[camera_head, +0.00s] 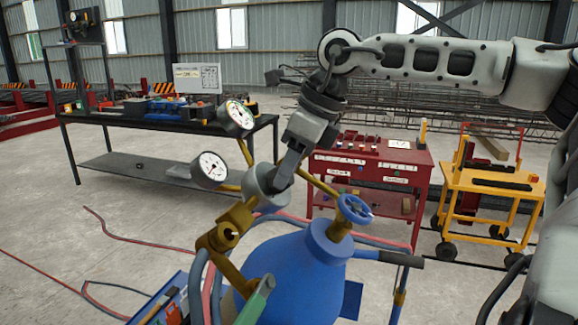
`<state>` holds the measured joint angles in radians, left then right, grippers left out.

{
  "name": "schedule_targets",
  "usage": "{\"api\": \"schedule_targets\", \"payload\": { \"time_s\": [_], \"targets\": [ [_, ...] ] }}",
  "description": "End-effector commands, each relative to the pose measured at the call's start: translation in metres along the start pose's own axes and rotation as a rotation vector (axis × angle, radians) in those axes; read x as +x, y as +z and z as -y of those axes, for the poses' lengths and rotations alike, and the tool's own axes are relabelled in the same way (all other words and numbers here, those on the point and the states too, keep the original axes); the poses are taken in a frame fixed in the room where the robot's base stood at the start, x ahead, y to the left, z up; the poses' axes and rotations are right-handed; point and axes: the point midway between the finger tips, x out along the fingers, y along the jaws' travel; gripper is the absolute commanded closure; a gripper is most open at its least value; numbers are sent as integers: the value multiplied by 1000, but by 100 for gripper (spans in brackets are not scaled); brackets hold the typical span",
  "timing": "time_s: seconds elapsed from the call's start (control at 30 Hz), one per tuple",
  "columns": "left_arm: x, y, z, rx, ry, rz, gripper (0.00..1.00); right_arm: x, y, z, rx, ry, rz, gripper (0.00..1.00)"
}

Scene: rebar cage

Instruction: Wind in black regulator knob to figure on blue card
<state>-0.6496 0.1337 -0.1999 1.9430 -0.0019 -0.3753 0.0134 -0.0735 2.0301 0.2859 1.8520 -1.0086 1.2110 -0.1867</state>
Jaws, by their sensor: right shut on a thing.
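A blue gas cylinder (300,268) stands in front of me with a blue valve handwheel (355,209) on top. A brass regulator (233,232) with a grey round body (262,187) sits to its left. Two white dial gauges, one upper (240,114) and one lower (209,169), stand off the regulator; their readings are too small to tell. My right gripper (285,174) reaches down from above and is shut on the black regulator knob at the grey body; the jaws mostly hide the knob. I cannot make out the figure card. My left gripper is not in view.
Red and blue hoses (110,238) trail over the floor at left. A black workbench (130,118) stands at the back left, a red tool cabinet (372,160) behind the cylinder, and a yellow cart (487,190) at right. Rebar lies behind. Open floor shows at left.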

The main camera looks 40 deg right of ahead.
Motion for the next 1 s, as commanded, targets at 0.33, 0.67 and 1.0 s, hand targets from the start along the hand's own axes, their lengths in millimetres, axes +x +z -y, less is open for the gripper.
{"api": "schedule_targets", "payload": {
  "time_s": [0.33,0.67,1.0],
  "targets": [
    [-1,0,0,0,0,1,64,-1,0,2,216,103,14,86],
    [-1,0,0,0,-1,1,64,-1,0,3,323,156,21,86],
    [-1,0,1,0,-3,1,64,-1,0,3,338,164,23,86]
  ]
}}
